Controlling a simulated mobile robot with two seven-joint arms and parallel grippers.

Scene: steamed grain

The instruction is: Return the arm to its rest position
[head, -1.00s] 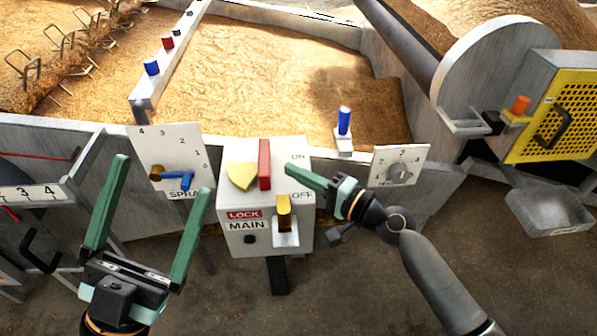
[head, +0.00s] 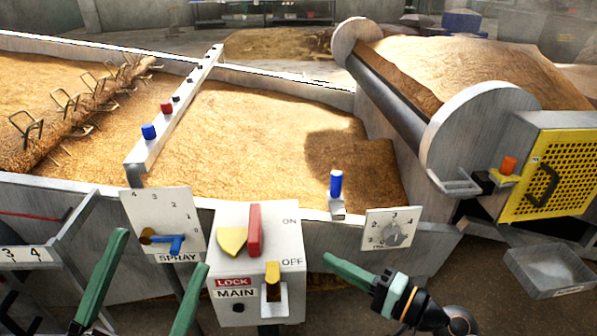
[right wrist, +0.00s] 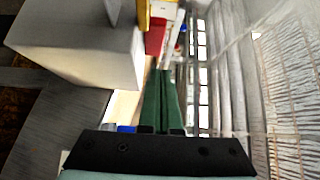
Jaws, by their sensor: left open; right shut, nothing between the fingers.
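My right gripper (head: 335,267) is shut and empty, low and to the right of the white main switch box (head: 243,262) in the head view. Its two green fingers lie together in the right wrist view (right wrist: 163,95), with the pale side of a box at the upper left. My left gripper (head: 158,255) is open and empty at the lower left, its green fingers wide apart below the spray panel. The main box carries a red lever (head: 254,230), a yellow piece (head: 232,241) and a yellow lock part (head: 272,273). Neither gripper visibly holds anything.
The spray panel (head: 164,219) with its blue handle stands left of the main box. A dial panel (head: 392,229) and a blue-topped lever (head: 336,185) are to its right. Behind them is a grain bed (head: 240,130). A grey tray (head: 548,271) is at the right.

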